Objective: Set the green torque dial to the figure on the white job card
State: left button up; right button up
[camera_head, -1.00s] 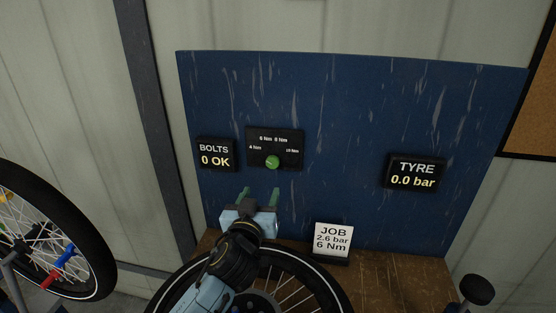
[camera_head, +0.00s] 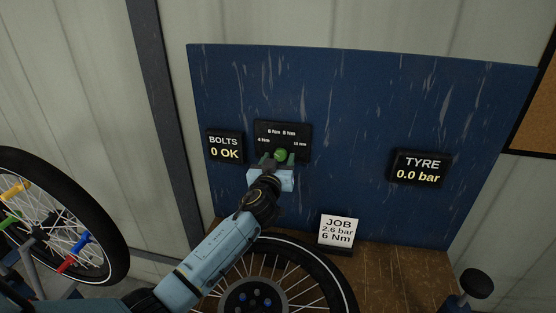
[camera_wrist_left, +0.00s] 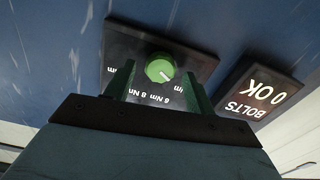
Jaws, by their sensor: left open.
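The green torque dial (camera_head: 281,154) is a round knob on a black panel (camera_head: 297,130) fixed to the blue board. The panel has 4, 6, 8 and 10 Nm marks. In the left wrist view the dial (camera_wrist_left: 160,68) appears upside down, its white mark seeming to point toward the 4 Nm label. My left gripper (camera_head: 278,160) is open in front of the panel, one green finger on each side of the dial. I cannot tell if the fingers touch it. The white job card (camera_head: 338,230) reads 2.6 bar, 6 Nm. My right gripper is not in view.
A BOLTS display (camera_head: 224,147) reading 0 OK is left of the panel. A TYRE display (camera_head: 420,168) reading 0.0 bar is at the right. A wheel (camera_head: 290,250) is below my left arm, on the wooden bench (camera_head: 400,268).

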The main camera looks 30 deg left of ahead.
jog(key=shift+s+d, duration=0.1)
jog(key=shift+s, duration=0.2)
pick_arm(q)
jog(key=c, duration=1)
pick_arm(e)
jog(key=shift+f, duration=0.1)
pick_arm(q)
jog(key=m, duration=0.3)
jog(key=shift+b, duration=0.3)
jog(key=shift+m, duration=2.3)
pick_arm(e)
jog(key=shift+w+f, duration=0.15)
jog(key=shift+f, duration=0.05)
pick_arm(q)
jog(key=o, duration=1)
